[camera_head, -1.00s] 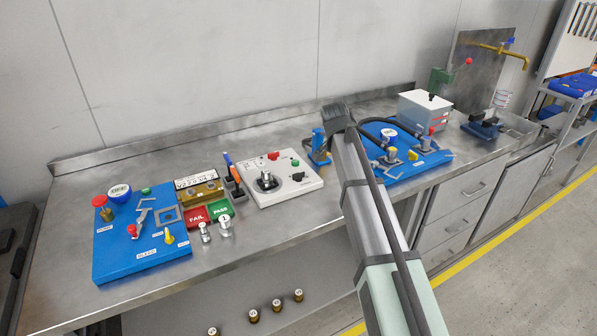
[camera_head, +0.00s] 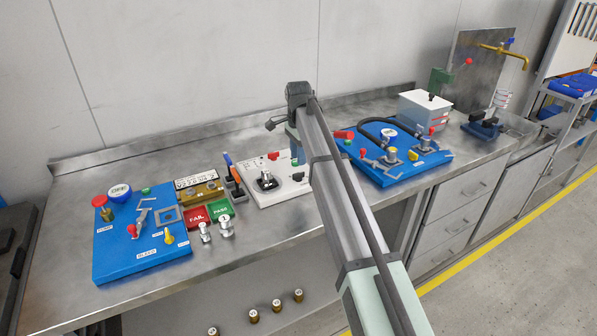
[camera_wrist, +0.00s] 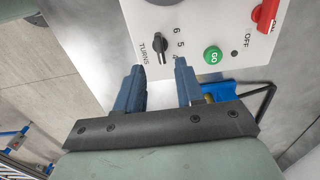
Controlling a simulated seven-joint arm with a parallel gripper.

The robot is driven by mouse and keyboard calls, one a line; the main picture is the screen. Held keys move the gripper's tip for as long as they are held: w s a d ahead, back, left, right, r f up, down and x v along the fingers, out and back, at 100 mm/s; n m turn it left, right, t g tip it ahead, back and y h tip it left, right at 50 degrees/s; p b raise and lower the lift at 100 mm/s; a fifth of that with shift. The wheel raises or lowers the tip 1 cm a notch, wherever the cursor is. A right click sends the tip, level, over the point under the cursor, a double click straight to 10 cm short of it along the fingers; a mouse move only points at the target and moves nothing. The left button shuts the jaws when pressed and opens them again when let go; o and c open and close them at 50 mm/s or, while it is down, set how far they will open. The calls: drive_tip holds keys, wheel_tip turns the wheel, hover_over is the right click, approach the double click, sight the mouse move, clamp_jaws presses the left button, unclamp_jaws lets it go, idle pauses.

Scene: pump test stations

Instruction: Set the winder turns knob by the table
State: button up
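The winder is a white box (camera_head: 258,193) on the bench, left of my arm in the head view. Its black TURNS knob (camera_wrist: 159,50) shows in the wrist view, with the digits 6, 5 and a partly covered one beside it. I cannot tell its setting. The knob also shows in the head view (camera_head: 298,177). My gripper (camera_wrist: 158,72) is open and empty, its two blue-grey fingers apart just short of the knob, not around it. A small white card with printing (camera_head: 195,180) stands left of the winder; its text is too small to read.
On the winder are a green GO button (camera_wrist: 212,57) and a red switch (camera_wrist: 265,14). A blue pump board (camera_head: 140,248) lies left, with red FAIL (camera_head: 198,217) and green PASS (camera_head: 219,209) pads beside it. Another blue board (camera_head: 385,175) lies right. The front bench strip is clear.

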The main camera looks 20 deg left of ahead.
sight(299, 173)
wheel_tip(299, 173, down, 7)
drive_tip(key=shift+r, duration=0.1)
idle(0.3)
drive_tip(key=shift+c, duration=0.3)
clamp_jaws()
